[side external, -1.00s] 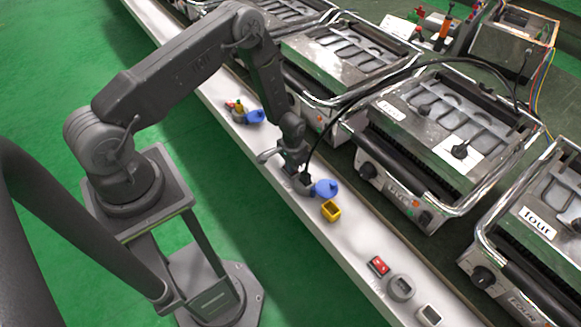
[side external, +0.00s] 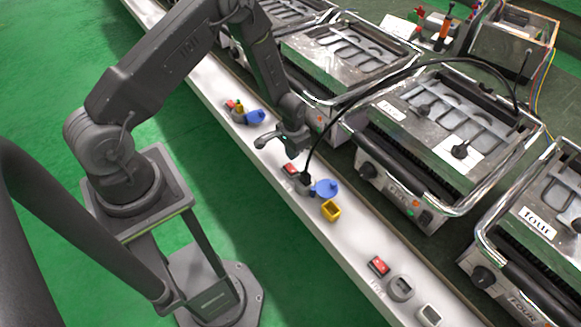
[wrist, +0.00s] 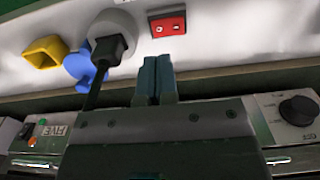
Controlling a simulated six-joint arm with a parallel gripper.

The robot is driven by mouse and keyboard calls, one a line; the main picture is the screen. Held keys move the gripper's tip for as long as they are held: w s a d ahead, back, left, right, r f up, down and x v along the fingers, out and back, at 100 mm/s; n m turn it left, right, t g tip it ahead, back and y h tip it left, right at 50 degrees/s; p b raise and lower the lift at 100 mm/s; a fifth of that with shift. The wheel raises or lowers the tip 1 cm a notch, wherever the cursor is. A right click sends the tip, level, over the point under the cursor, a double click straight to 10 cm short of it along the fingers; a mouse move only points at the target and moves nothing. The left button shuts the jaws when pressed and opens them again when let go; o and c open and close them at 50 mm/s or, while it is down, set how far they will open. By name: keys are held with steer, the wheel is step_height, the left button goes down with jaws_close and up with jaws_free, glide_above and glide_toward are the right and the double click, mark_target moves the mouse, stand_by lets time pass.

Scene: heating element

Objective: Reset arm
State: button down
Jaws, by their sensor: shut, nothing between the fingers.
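My gripper (side external: 294,157) is above the white ledge, near a red switch (side external: 290,169) and a grey socket with a black plug in it (side external: 306,183). In the wrist view my gripper (wrist: 156,62) has its two fingers together, with nothing between them. There the red switch (wrist: 167,23) lies just beyond the fingertips, and the black plug (wrist: 107,50) sits in the round socket to the left, its cable running down. My gripper appears apart from both.
A blue open cover (side external: 327,188) and a yellow socket (side external: 331,211) are beside the plugged socket. The white ledge (side external: 350,250) carries another red switch (side external: 378,266). Grills (side external: 440,140) line the right, and the black cable (side external: 385,72) arches over one.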

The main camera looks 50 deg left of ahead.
steer(key=shift+r, duration=0.25)
steer(key=shift+a, duration=0.1)
